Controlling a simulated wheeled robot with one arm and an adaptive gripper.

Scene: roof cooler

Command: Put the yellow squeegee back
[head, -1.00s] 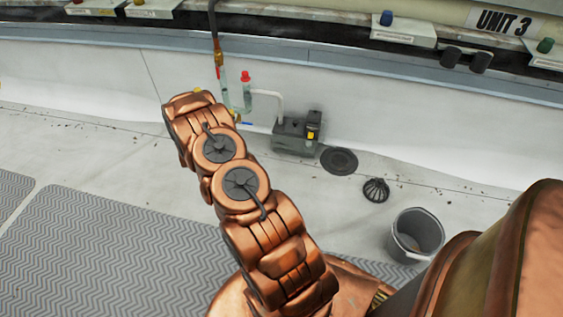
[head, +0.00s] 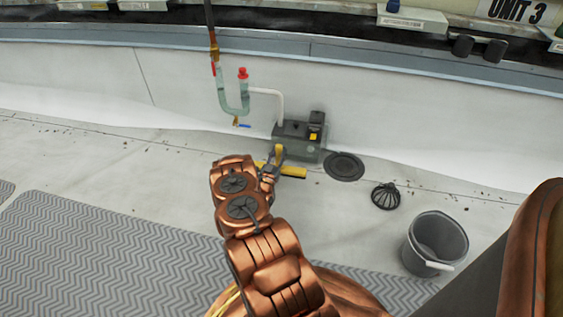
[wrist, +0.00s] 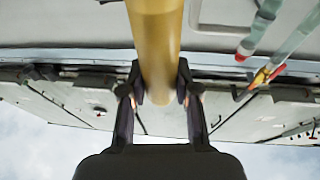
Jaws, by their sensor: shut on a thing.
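The yellow squeegee (head: 293,171) shows near the grey pump box in the head view. Its yellow head shows on both sides of my gripper (head: 268,172), and a short yellow part stands up above it. In the wrist view its thick yellow handle (wrist: 155,35) runs down from the top edge between the two dark fingers of my gripper (wrist: 160,88). The fingers are shut on the handle. My arm hides part of the squeegee in the head view, and I cannot tell whether its head touches the floor.
The grey pump box (head: 297,141) stands by the white wall, with pipes (head: 232,108) to its left. A round dark cover (head: 344,166), a domed strainer (head: 386,196) and a grey bucket (head: 437,243) lie to the right. Grey zigzag matting (head: 120,240) covers the near floor.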

